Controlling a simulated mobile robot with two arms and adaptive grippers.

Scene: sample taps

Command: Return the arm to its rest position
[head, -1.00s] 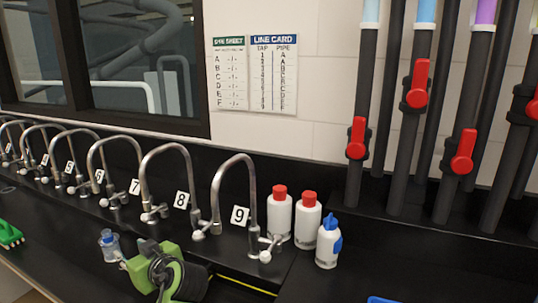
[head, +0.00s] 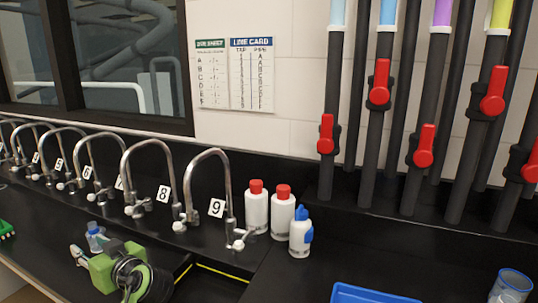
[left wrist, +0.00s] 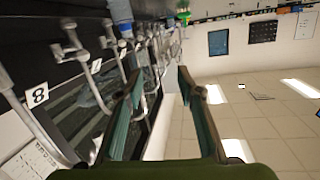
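My left gripper (head: 78,255) is low at the left of the head view, above the black counter (head: 335,253), with its green wrist behind it. In the left wrist view its two fingers (left wrist: 160,76) stand apart with nothing between them, so it is open and empty. A small clear container with blue in it (head: 97,240) shows just behind the gripper in the head view; I cannot tell the gap between them. My right gripper is not in view.
A row of curved steel taps (head: 210,190) with number cards lines the counter. Two red-capped white bottles (head: 256,208) and a blue-topped bottle (head: 300,235) stand right of tap 9. A blue tray (head: 370,295) and a glass (head: 511,288) are at the front right. Pipes carry red valve handles (head: 380,84).

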